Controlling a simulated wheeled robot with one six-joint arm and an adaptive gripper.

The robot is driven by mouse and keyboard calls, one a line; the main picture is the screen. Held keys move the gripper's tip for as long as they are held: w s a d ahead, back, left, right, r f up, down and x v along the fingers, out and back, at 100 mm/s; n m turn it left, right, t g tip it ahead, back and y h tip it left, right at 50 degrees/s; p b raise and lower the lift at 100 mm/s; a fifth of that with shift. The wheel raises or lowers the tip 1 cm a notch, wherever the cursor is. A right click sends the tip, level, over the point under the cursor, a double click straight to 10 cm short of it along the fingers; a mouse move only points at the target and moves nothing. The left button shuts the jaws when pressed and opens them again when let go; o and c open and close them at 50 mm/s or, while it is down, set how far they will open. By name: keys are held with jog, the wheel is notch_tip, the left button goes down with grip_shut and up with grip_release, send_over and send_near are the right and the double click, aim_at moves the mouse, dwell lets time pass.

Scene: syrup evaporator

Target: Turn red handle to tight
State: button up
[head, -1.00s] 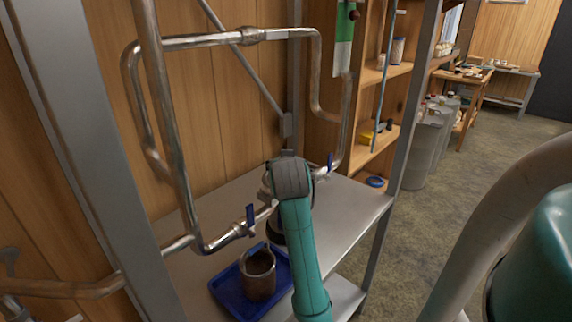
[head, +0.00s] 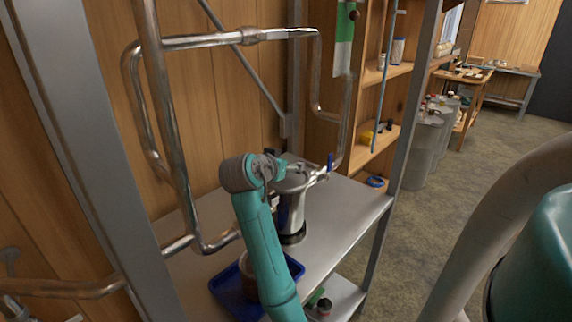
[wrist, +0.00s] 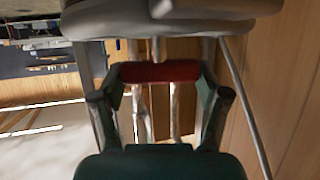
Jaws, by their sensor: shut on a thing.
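The red handle (wrist: 160,72) shows in the wrist view as a short horizontal bar between the two fingers. My gripper (wrist: 160,80) is shut on it. Pale metal bodies fill the top of that view, just beyond the handle. In the head view my gripper (head: 283,168) is at the top of a shiny metal vessel (head: 292,215) on the metal shelf. The red handle cannot be made out in the head view, where my gripper and wrist cover that spot.
A blue-handled valve (head: 330,162) is on the pipe right of the vessel. A blue tray (head: 228,300) with a brown pot is partly behind my arm. Bent metal pipes (head: 172,120) and a grey post (head: 95,160) stand to the left. The shelf's right part (head: 350,205) is clear.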

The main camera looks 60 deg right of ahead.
jog(key=o, duration=1.2)
notch_tip(320, 180, up, 10)
jog(key=shift+c, duration=0.4)
